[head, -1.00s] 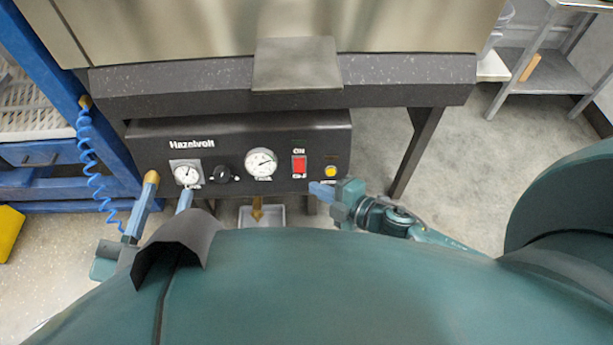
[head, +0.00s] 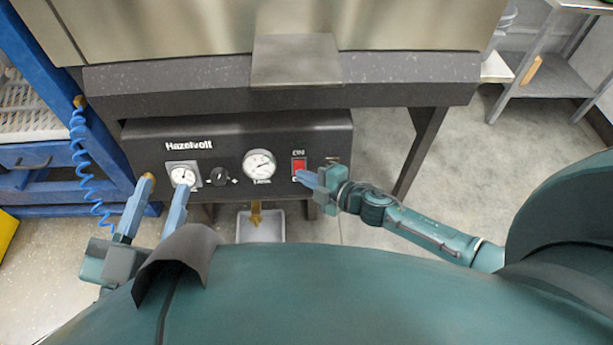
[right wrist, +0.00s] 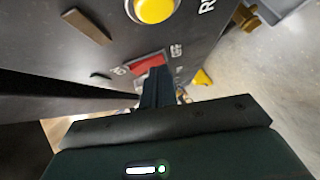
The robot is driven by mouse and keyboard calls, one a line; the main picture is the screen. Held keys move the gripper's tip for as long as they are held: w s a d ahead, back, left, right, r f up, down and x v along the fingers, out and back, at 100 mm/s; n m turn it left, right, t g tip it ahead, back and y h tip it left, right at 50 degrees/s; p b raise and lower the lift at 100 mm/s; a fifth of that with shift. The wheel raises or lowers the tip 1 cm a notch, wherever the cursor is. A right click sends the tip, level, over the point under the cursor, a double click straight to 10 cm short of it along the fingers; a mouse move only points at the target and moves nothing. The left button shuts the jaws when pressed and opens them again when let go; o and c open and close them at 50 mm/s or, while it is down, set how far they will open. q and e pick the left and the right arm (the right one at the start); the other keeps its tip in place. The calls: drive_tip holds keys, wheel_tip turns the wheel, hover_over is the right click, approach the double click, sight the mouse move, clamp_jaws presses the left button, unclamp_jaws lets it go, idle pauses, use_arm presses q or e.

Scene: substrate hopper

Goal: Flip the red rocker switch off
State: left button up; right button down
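The red rocker switch (head: 299,165) is on the right part of the black Hazelvolt panel, with ON printed above it. The label below it is mostly covered by my right gripper (head: 299,177), whose blue fingers are together and empty, at the switch's lower edge. In the right wrist view the red switch (right wrist: 148,64) shows just beyond the closed fingertips (right wrist: 157,72); I cannot tell whether they touch. Which side of the rocker is pressed in is not clear. My left gripper (head: 166,184) is open and empty, in front of the panel's left end.
The panel (head: 235,135) also carries a left dial (head: 184,178), a black knob (head: 219,176) and a round gauge (head: 259,164). A yellow button (right wrist: 153,8) is close to the switch. A brass spout (head: 256,212) hangs over a white tray (head: 272,230) below.

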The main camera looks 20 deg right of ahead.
drive_tip(key=shift+r, duration=0.15)
